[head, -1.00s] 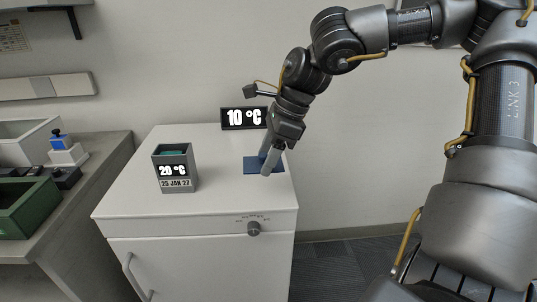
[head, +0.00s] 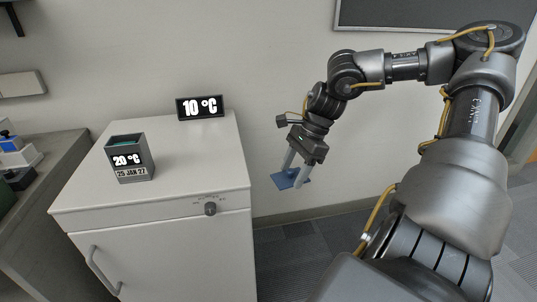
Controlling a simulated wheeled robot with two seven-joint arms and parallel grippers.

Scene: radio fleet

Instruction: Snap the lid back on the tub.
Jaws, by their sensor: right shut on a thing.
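The tub (head: 129,160) is a small dark grey box with an open top, upright on the white cabinet. Its front reads 20 °C and 25 JAN 27, and something teal shows just inside its rim. The lid (head: 284,181) is a flat blue plate. My right gripper (head: 293,176) is shut on the lid and holds it in the air, a little tilted, to the right of the cabinet and well apart from the tub. My left gripper is not in view.
The white cabinet (head: 200,165) has a clear top right of the tub. A black display (head: 201,107) reading 10 °C stands at its back edge. A knob (head: 210,209) and a door handle (head: 103,272) stick out in front. A grey bench (head: 52,170) stands at left.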

